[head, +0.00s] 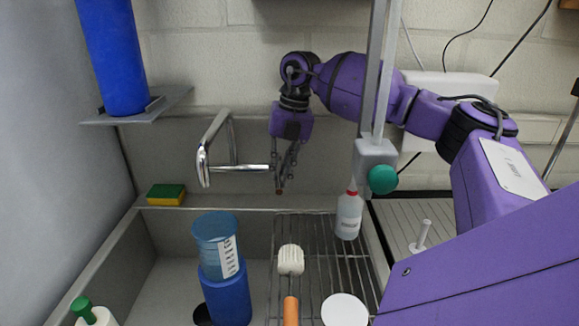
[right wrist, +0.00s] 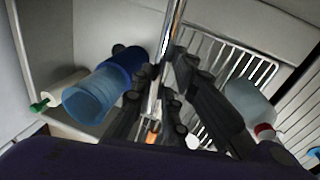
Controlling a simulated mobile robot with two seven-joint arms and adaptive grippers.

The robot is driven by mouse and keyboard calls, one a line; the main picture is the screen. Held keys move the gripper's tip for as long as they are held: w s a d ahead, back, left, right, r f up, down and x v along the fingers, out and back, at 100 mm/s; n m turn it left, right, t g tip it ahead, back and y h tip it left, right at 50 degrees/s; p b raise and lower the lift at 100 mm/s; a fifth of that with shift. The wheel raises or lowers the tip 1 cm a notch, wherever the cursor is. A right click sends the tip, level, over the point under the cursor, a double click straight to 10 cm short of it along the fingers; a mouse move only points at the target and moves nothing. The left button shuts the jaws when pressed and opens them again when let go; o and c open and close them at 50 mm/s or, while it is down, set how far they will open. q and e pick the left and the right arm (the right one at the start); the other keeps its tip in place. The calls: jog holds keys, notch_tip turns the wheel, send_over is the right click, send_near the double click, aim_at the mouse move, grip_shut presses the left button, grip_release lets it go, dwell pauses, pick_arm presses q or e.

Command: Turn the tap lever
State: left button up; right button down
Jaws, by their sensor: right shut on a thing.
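The chrome tap (head: 203,160) stands at the back of the sink in the head view, with a bent spout. Its lever (head: 245,167) is a thin bar pointing right, roughly level. My right gripper (head: 280,190) points down at the lever's right end, which its fingers partly hide. In the right wrist view the chrome bar (right wrist: 172,40) runs from the top down between the dark fingers (right wrist: 163,100), which are closed on it. My left gripper is in neither view.
A blue cup on a blue canister (head: 226,295), a brush (head: 290,262) and a red-capped bottle (head: 348,215) stand below. A wire rack (head: 322,262) covers the sink's right part. A sponge (head: 166,195) lies on the left ledge. A vertical post (head: 377,70) stands before my right arm.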

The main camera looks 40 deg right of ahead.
jog(key=shift+w+a+m, duration=0.3)
jog(key=shift+a+m, duration=0.1)
jog(key=shift+m, duration=0.1)
jog(key=c, duration=1.7)
grip_release()
jog(key=shift+c, duration=0.2)
notch_tip(320, 180, up, 12)
jog(key=s+d, duration=0.1)
jog(key=shift+s+d, duration=0.25)
jog(key=shift+d, duration=0.05)
jog(key=shift+f, duration=0.15)
